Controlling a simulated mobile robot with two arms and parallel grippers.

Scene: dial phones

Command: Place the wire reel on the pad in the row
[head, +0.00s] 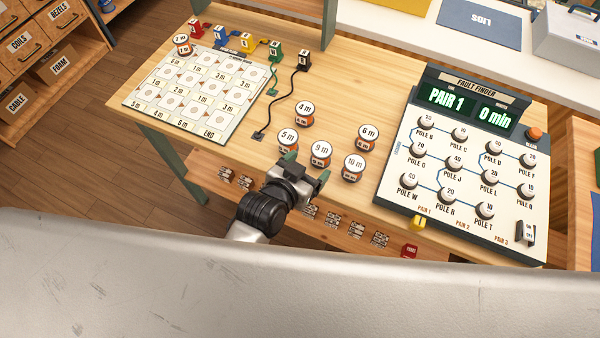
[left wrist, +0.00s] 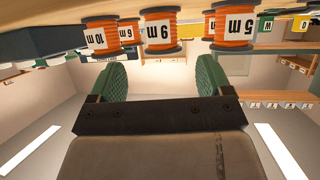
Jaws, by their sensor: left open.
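Several orange wire reels with white labels stand on the wooden table: the 4 m reel (head: 304,111), 5 m reel (head: 288,139), 9 m reel (head: 320,153), 6 m reel (head: 367,136) and 10 m reel (head: 353,166). The 7 m reel (head: 182,44) stands at the top left corner of the white board of pads (head: 222,136). My left gripper (head: 305,169) is open and empty at the table's front edge, just short of the 9 m reel. In the left wrist view, the 9 m reel (left wrist: 161,31) lies beyond the green fingers (left wrist: 161,78). My right gripper is out of view.
The fault finder panel (head: 455,185) with several knobs fills the table's right side.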

